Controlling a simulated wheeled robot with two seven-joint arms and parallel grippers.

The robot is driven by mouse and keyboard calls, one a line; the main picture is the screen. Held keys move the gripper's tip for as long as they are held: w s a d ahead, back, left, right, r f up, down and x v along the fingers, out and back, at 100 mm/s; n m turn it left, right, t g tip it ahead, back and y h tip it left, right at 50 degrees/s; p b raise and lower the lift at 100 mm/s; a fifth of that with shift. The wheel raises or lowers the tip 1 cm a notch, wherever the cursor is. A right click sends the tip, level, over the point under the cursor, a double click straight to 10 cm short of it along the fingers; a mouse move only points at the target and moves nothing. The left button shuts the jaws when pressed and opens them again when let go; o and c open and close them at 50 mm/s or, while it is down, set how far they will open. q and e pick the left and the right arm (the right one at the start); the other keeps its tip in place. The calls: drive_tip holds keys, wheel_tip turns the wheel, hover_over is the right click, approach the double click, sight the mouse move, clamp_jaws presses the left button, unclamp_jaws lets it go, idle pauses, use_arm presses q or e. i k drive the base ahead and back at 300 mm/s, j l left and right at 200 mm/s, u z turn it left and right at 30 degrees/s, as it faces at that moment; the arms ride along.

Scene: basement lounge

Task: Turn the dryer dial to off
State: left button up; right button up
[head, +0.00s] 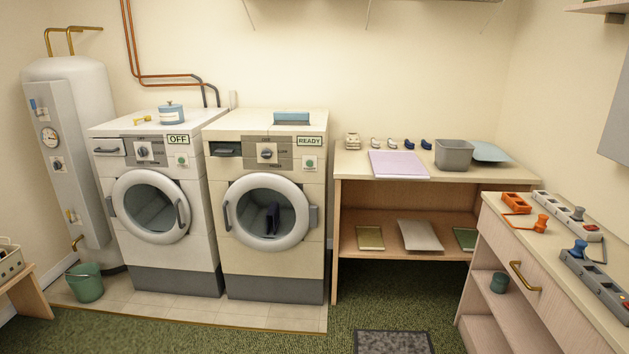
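Two white front-loading machines stand side by side at the left, and I cannot tell for sure which is the dryer. The right machine (313,215) has a sign (310,141) reading READY and a dark round dial (267,154) on a grey panel with small labels around it. The left machine (207,235) has a sign (178,140) reading OFF and a similar dial (144,151). The labels are too small to read surely, and so is where each dial points. Both round doors look shut; a dark item (272,217) shows behind the right one's glass. Neither gripper is in view.
A wooden table (350,161) with a grey bin (454,154) stands right of the machines. A drawer cabinet (500,240) fills the right side. A green bucket (85,284) and a water tank (92,95) are at the left. Green carpet (290,338) in front is mostly clear.

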sight(266, 155)
drive_tip(key=i+u, duration=0.25)
drive_tip(key=i, duration=0.15)
drive_tip(key=i+l+u, duration=0.25)
drive_tip(key=i, duration=0.15)
drive_tip(key=i+j, duration=0.45)
